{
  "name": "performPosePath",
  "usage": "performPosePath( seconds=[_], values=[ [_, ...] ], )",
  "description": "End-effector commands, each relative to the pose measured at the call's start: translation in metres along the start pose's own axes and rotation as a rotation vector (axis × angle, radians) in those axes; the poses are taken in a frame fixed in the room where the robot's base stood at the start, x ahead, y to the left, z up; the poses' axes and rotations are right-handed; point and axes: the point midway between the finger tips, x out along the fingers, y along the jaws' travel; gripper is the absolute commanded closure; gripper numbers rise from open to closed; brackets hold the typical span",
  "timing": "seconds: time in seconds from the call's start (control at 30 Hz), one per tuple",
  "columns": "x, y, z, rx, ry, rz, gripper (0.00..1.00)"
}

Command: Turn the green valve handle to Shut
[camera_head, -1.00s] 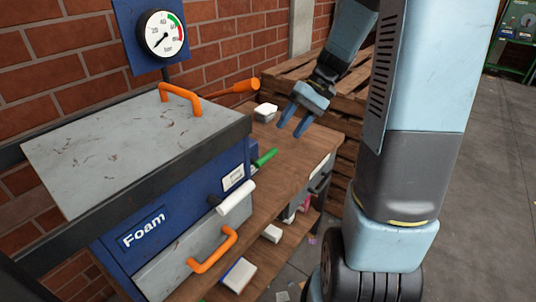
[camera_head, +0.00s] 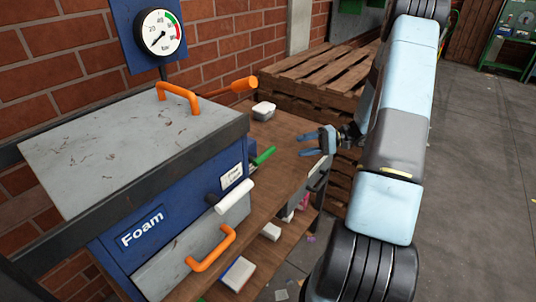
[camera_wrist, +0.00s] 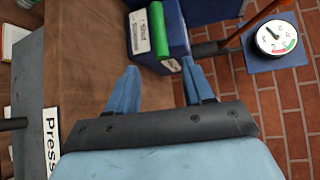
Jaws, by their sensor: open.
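In the wrist view the green handle (camera_wrist: 158,28) lies ahead of my fingers, beside a white label (camera_wrist: 139,32) whose words are too small to read. My gripper (camera_head: 312,142) is open and empty to the right of the handle, apart from it, with its fingers pointing left toward the cabinet. In the wrist view my gripper (camera_wrist: 157,90) shows its two blue fingers spread, with bare bench between them.
A pressure gauge (camera_head: 160,33) is on the brick wall. Wooden pallets (camera_head: 325,75) stand behind.

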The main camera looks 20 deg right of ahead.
Motion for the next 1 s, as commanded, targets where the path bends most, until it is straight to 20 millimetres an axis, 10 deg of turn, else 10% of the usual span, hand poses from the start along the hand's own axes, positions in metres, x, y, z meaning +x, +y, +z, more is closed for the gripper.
performPosePath(
  seconds=[1.0],
  values=[
    [0.131, 0.002, -0.002, -0.001, 0.006, -0.011, 0.48]
  ],
)
